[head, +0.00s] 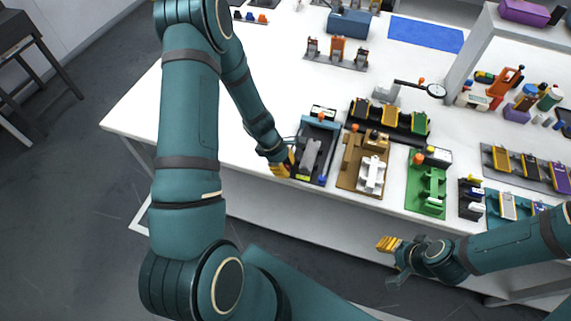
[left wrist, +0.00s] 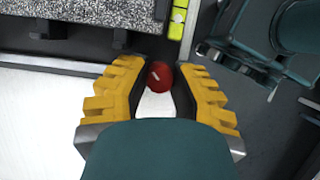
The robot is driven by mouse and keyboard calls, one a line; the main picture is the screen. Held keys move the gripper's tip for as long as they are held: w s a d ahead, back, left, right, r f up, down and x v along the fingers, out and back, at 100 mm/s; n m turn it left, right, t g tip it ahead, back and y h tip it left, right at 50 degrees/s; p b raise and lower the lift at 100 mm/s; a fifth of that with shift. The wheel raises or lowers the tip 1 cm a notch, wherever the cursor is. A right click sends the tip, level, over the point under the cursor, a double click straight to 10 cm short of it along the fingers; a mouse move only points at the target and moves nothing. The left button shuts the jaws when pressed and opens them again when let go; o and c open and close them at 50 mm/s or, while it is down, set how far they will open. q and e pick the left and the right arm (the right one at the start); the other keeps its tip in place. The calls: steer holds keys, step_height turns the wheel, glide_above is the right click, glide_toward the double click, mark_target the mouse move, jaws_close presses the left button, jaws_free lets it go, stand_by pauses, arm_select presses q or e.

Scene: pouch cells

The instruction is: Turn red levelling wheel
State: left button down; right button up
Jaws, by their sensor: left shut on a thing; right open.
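The red levelling wheel (left wrist: 160,76) shows in the left wrist view between the yellow fingers of my left gripper (left wrist: 158,86). The fingers are shut on it, one on each side. In the head view my left gripper (head: 285,167) is at the front left corner of a dark fixture (head: 331,134) and hides the wheel. A yellow-green level vial (left wrist: 178,20) is beside the wheel, on the fixture's edge. My right gripper (head: 390,244) is open and empty, off the front edge of the table.
A brown fixture (head: 349,180) and a green fixture (head: 425,190) stand to the right of the dark one. A dark rack with yellow slots (head: 388,121) stands behind. The white table (head: 240,140) is clear to the left, and its front edge is close to my left gripper.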

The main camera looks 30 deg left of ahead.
arm_select(q)
steer(key=shift+s+d, duration=0.1)
stand_by(0.4)
steer(key=c, duration=0.7)
jaws_free()
steer(key=shift+c, duration=0.2)
steer(key=shift+a+r, duration=0.25)
steer(key=shift+r, duration=0.15)
steer(key=w+v, duration=0.1)
steer(key=v, duration=1)
steer(key=shift+s, duration=0.45)
